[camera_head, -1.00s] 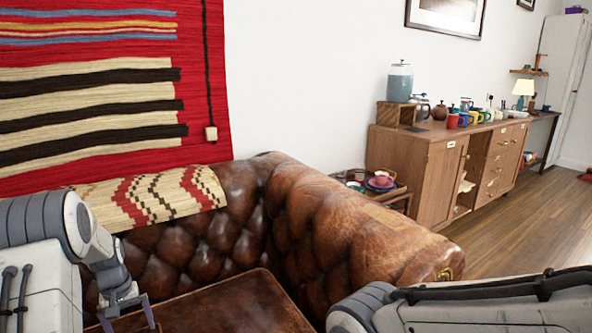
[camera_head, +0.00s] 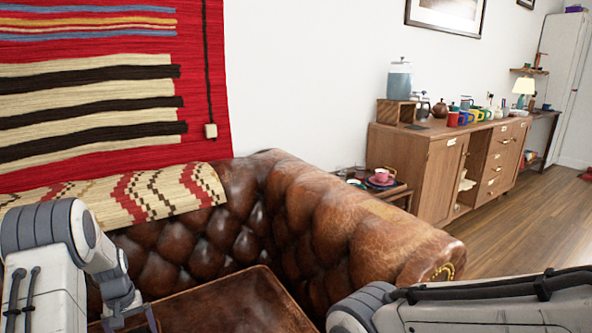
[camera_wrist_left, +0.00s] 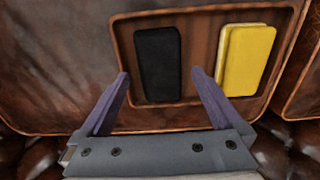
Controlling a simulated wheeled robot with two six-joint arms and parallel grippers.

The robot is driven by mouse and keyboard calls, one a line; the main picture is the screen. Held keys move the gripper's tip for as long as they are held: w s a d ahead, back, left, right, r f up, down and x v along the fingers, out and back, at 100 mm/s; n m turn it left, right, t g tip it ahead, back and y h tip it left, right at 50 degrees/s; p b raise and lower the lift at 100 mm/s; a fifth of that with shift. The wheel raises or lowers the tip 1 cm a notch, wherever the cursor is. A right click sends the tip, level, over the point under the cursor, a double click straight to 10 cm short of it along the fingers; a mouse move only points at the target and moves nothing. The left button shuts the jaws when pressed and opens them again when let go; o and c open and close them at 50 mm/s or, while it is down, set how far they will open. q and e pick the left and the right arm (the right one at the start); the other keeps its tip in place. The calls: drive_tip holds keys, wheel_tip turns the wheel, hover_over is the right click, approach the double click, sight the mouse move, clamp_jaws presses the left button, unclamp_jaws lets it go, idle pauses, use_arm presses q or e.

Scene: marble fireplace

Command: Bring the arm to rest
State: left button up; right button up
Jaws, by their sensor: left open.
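My left arm enters at the lower left of the head view, over the brown leather sofa (camera_head: 215,300). Its gripper is mostly cut off by the bottom edge there. In the left wrist view my left gripper (camera_wrist_left: 160,73) is open, its two purple fingers spread with nothing held between them. Beyond the fingertips lie a black flat block (camera_wrist_left: 158,63) and a yellow block (camera_wrist_left: 247,60), side by side in a shallow brown tray (camera_wrist_left: 200,32). My right arm shows at the lower right of the head view; its gripper is out of frame.
The tufted sofa back and armrest (camera_head: 345,225) rise beyond my arms. A patterned throw (camera_head: 150,193) hangs over the back. A small side table with a pink cup (camera_head: 380,174) and a wooden sideboard (camera_head: 432,175) with several mugs stand farther off. Wooden floor lies clear at right.

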use_arm(q)
drive_tip(key=w+d+r+p, duration=0.3)
drive_tip(key=w+d+r, duration=0.2)
drive_tip(key=d+r, duration=0.4)
drive_tip(key=s+d+r+m+p, duration=0.1)
drive_tip(key=s+d+r+p, duration=0.2)
drive_tip(key=r+p, duration=0.4)
drive_tip(key=s+d+r+m+p, duration=0.2)
drive_tip(key=r+p, duration=0.5)
drive_tip(key=p, duration=0.4)
drive_tip(key=s+d+r+m+p, duration=0.1)
drive_tip(key=s+d+r+p, duration=0.3)
drive_tip(key=r+p, duration=0.3)
drive_tip(key=shift+d+p, duration=0.9)
drive_tip(key=shift+p, duration=0.3)
drive_tip(key=shift+s, duration=0.15)
